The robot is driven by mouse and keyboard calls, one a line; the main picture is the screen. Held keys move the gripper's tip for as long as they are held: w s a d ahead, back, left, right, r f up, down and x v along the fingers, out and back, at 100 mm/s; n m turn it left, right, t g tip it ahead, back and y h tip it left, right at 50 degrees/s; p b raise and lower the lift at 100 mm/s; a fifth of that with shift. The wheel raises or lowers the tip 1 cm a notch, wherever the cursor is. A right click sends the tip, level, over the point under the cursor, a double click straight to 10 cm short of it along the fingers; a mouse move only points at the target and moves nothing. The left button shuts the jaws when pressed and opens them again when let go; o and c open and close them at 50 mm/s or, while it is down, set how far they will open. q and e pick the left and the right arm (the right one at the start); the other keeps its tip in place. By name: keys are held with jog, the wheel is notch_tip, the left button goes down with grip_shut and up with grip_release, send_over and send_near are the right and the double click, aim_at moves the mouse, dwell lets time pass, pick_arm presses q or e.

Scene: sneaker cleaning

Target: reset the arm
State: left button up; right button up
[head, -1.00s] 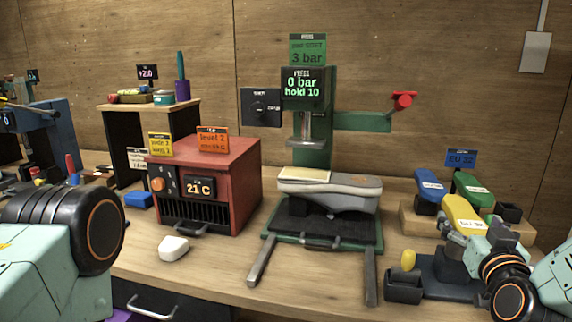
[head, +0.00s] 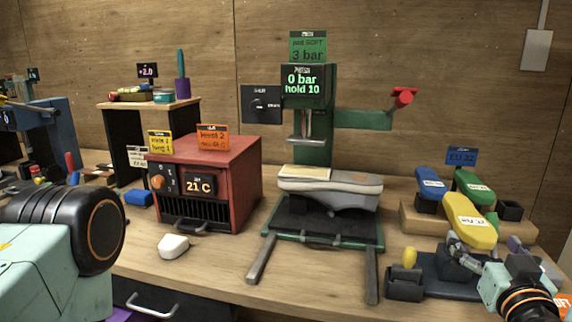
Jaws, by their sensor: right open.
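My right gripper (head: 484,246) is at the lower right in the head view, its arm coming in from the bottom right corner. Its fingers are spread and nothing shows between them. It is near the front end of a yellow shoe last (head: 470,219); I cannot tell whether they touch. A blue last (head: 431,184) and a green last (head: 473,186) lie behind the yellow one. My left arm shows only as a thick joint at the left edge; its gripper is out of view.
A red heater box (head: 203,180) reads 21 C. A white block (head: 173,246) lies in front of it. Dark holders (head: 405,283) stand near my right gripper. The bench front centre is clear.

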aim_at(472, 220)
jog(key=shift+s+a, duration=0.1)
jog(key=shift+s, duration=0.3)
jog(key=x, duration=0.7)
notch_tip(472, 220, up, 5)
jog(key=p, duration=0.3)
jog(key=shift+w+p, duration=0.15)
jog(key=shift+p, duration=0.15)
jog(key=shift+w+f+b, duration=0.15)
jog(key=shift+f+b, duration=0.1)
jog(key=shift+b, duration=0.15)
jog(key=shift+a+r, duration=0.1)
